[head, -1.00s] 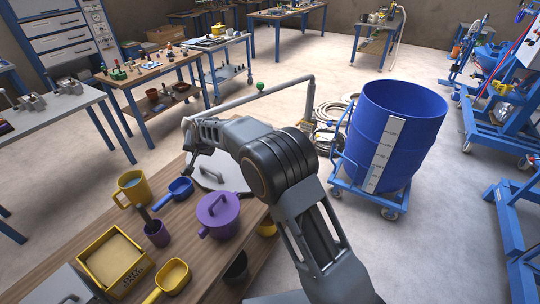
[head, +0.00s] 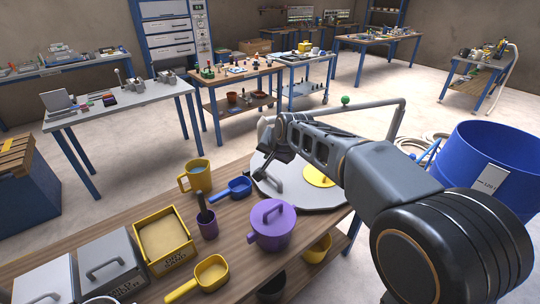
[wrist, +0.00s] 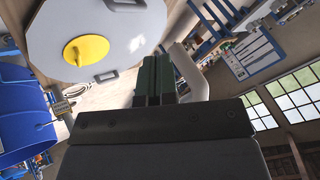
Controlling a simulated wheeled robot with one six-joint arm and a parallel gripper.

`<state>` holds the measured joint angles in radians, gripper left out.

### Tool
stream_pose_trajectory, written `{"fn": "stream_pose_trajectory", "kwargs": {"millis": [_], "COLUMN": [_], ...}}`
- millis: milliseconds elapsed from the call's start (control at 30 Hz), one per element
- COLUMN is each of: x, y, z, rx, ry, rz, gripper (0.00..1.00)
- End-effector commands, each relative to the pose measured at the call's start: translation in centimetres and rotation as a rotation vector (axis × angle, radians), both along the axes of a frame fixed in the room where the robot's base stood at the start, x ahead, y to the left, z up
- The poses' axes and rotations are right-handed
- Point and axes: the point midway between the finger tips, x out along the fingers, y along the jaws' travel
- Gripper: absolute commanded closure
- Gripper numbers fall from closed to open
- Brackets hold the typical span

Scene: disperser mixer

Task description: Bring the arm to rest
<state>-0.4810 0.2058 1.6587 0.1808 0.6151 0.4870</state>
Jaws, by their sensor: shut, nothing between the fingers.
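My arm reaches in from the lower right of the head view. Its far end, with my gripper (head: 268,163), is over the wooden bench (head: 82,238), by a round grey lid (head: 318,199). In the wrist view my gripper (wrist: 154,72) shows its two dark green fingers side by side, shut with nothing between them. The lid shows there too (wrist: 128,22), with handles and a yellow disc (wrist: 87,50). My arm hides part of the lid in the head view.
On the bench are a purple pot (head: 271,228), a yellow mug (head: 196,177), a blue scoop (head: 236,188), a yellow scoop (head: 209,274) and a yellow tray (head: 162,237). A green-knobbed pipe (head: 372,103) rises behind my arm. A blue drum (head: 492,152) stands right.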

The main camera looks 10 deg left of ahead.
Motion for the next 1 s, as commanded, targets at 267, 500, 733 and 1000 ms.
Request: {"fn": "stream_pose_trajectory", "kwargs": {"millis": [267,500,733,1000], "x": [-2.0,-10.2,-18.8,-22.8], "y": [-0.7,-10.6,-21.0,-25.8], "z": [-1.3,-5.3,-6.8,-6.3], "rx": [-0.1,-0.345,-0.454,-0.459], "ry": [0.025,0.142,0.209,0.174], "rz": [0.1,0.257,0.23,0.08], "gripper": [1.0,1.0,1.0,1.0]}}
